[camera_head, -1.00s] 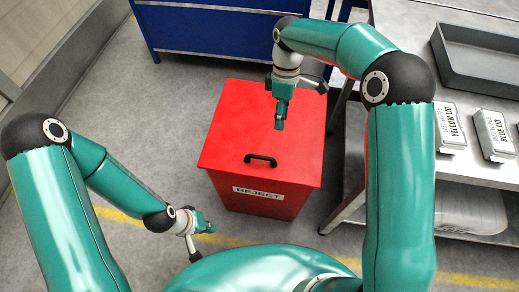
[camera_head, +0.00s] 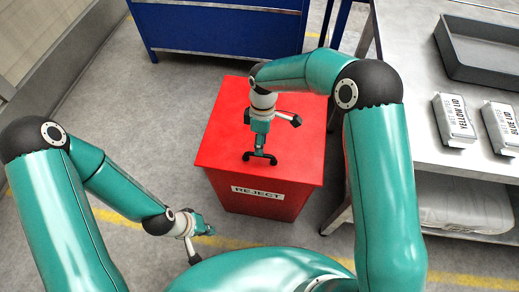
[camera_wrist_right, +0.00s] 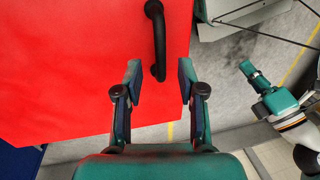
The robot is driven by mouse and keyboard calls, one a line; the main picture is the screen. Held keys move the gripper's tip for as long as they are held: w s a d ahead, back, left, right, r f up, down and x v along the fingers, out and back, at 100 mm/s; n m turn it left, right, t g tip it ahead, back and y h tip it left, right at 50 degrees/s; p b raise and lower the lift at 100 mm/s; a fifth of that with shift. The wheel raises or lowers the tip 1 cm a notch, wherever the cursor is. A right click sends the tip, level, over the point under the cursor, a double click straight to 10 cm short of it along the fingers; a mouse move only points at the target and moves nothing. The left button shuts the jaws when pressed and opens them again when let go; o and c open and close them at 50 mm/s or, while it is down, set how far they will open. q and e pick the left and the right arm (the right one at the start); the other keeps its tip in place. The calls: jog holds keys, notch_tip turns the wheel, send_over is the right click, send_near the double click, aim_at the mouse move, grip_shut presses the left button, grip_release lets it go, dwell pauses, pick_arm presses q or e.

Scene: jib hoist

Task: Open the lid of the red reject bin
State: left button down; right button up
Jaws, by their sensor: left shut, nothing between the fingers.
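The red reject bin (camera_head: 250,200) stands on the floor with its flat red lid (camera_head: 225,125) down. A black bar handle (camera_head: 271,159) sits near the lid's front edge, above the REJECT label. My right gripper (camera_head: 259,150) is over the handle. In the right wrist view my right gripper (camera_wrist_right: 160,75) is open, and one end of the black handle (camera_wrist_right: 155,35) shows between its fingertips. I cannot tell whether they touch it. My left gripper (camera_head: 207,229) is shut and empty, low to the left of the bin; it also shows in the right wrist view (camera_wrist_right: 248,70).
A blue cabinet (camera_head: 220,30) stands behind the bin. The floor left of the bin is clear.

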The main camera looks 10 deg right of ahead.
jog(key=shift+s+a+f, duration=0.1)
jog(key=shift+s+f, duration=0.05)
jog(key=shift+f, duration=0.65)
jog(key=shift+s+f, duration=0.1)
jog(key=shift+f, duration=0.7)
grip_shut()
